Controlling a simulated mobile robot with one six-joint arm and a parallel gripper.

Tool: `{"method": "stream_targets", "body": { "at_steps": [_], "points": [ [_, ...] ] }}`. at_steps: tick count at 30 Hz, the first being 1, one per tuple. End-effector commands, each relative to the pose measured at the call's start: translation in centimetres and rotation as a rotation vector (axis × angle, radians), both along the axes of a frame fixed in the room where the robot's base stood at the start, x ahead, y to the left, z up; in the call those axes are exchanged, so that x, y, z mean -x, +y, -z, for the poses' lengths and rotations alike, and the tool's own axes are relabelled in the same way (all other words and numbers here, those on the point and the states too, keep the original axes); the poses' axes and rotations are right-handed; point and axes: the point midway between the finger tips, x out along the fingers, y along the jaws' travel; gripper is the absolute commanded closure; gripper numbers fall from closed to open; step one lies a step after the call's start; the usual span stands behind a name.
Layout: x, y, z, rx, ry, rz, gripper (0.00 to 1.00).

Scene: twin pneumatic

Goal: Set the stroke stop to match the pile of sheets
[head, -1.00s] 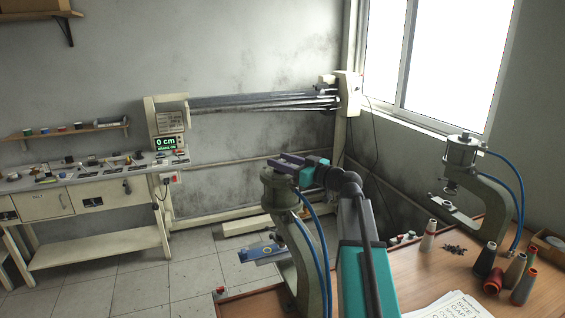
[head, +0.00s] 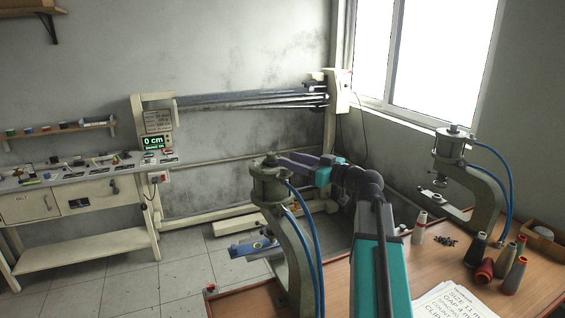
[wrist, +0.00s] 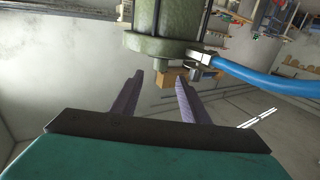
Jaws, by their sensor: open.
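Two grey-green pneumatic presses stand on the wooden bench: a near left press (head: 270,185) and a far right press (head: 453,146). Each has a cylinder on top and blue hoses. My gripper (head: 288,161) is level with the left press's head and partly behind it in the head view. In the wrist view my gripper (wrist: 160,80) is open and empty, its two purple fingers apart below a green cylinder body (wrist: 165,38).
Thread spools (head: 483,270) and small dark pieces (head: 446,240) lie on the bench (head: 425,270) at right. A printed paper (head: 452,303) lies in front. A blue hose (wrist: 250,77) crosses close to the fingers.

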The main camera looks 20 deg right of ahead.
Motion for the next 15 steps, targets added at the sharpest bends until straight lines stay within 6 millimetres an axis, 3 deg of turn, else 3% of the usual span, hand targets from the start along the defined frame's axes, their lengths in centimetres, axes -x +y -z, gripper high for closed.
{"method": "stream_targets", "body": {
  "at_steps": [6, 15],
  "points": [
    [2.8, -1.5, 0.1, 0.0, -0.001, 0.003, 0.59],
    [4.3, -2.4, 0.0, 0.0, -0.001, 0.001, 0.59]
  ]
}}
